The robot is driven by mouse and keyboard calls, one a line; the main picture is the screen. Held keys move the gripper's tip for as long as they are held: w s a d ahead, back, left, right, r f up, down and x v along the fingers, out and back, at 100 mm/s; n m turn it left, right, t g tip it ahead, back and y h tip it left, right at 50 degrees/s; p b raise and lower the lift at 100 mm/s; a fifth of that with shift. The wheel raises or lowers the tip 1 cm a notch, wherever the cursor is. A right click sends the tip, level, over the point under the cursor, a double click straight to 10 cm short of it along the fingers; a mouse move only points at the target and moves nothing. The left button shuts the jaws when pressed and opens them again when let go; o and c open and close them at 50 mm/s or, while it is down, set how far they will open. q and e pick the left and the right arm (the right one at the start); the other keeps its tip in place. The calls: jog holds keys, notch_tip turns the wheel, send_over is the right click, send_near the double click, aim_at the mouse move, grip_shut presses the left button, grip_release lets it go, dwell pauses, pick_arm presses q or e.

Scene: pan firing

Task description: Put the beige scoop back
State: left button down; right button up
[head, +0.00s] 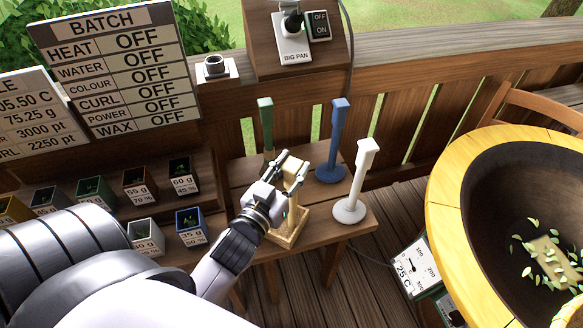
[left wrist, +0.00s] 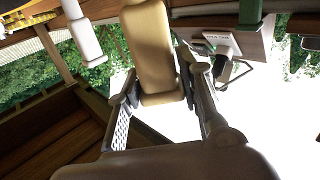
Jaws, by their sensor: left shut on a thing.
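The beige scoop (head: 297,172) is in my left gripper (head: 283,172), which is shut on it, at the small wooden side table. Below it is a beige square base (head: 288,236) on the table's front part. The gripper and wrist hide part of the scoop, and I cannot tell whether it rests in the base. In the left wrist view the beige scoop (left wrist: 153,45) is a long block between the two fingers (left wrist: 160,95). My right gripper is not in view.
Close by stand a blue scoop (head: 336,140), a white scoop (head: 358,180) and a green scoop (head: 265,125). Several small labelled boxes (head: 190,227) are at left. The big pan (head: 480,215), with leaves and a beige block (head: 549,255), is at right.

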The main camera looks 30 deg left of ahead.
pick_arm(q)
jog(key=shift+f, duration=0.15)
jog(key=c, duration=1.5)
grip_release()
jog(key=o, duration=0.4)
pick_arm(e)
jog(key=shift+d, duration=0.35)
